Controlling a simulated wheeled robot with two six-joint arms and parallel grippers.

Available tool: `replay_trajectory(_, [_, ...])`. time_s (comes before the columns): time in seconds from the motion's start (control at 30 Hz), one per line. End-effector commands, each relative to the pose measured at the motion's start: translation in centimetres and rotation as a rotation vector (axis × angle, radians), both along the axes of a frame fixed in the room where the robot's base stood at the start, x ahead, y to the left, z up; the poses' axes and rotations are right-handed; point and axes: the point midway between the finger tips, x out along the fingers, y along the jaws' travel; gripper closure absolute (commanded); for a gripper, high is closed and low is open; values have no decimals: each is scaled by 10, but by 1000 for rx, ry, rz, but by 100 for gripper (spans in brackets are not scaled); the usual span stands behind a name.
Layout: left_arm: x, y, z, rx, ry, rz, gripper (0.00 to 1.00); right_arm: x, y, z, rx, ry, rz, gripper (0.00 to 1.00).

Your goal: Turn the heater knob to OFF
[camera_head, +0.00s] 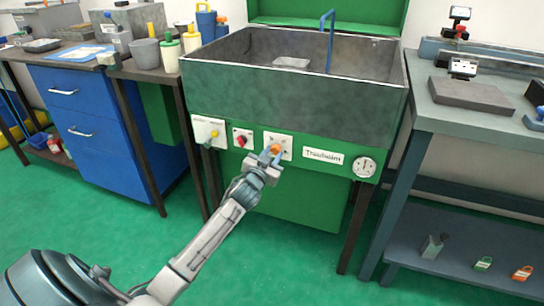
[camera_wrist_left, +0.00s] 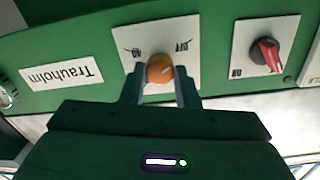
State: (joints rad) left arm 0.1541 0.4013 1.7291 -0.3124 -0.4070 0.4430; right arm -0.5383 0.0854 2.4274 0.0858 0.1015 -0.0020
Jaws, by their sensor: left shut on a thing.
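The orange heater knob (camera_head: 275,149) sits on a white plate on the green front panel of the wash basin. In the left wrist view, which is upside down, the knob (camera_wrist_left: 160,68) lies between my fingers. Its plate (camera_wrist_left: 187,30) reads OFF on one side, with a second, smaller label on the other. A pale mark shows on the knob, but its exact direction is hard to tell. My left gripper (camera_head: 270,158) is shut on the knob, one finger on each side (camera_wrist_left: 160,85). My right gripper is not in view.
The green floor (camera_head: 290,265) in front is clear.

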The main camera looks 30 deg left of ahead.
Motion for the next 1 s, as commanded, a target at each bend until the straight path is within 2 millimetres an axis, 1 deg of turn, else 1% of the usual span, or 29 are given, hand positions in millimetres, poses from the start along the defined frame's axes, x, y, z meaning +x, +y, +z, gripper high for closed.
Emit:
replay_trajectory(0.03, [-1, 0, -3, -4, 4, 0, 95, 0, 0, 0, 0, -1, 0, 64])
replay_trajectory(0.27, [-1, 0, -3, -3, 5, 0, 95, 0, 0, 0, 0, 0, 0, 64])
replay_trajectory(0.3, [-1, 0, -3, -3, 5, 0, 64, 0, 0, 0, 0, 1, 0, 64])
replay_trajectory(0.37, [-1, 0, -2, -3, 4, 0, 52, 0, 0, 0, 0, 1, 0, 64])
replay_trajectory(0.4, [0, 0, -2, -2, 4, 0, 50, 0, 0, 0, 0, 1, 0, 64])
replay_trajectory(0.67, [-1, 0, -1, 0, 1, -1, 50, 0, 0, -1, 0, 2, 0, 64])
replay_trajectory(0.77, [-7, -1, -1, 1, 2, 0, 50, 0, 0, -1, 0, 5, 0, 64])
replay_trajectory(0.87, [-20, -4, -1, 1, 3, -1, 50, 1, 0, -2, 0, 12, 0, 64])
replay_trajectory(1.0, [-47, -10, -1, 3, 4, -1, 50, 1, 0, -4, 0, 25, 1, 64])
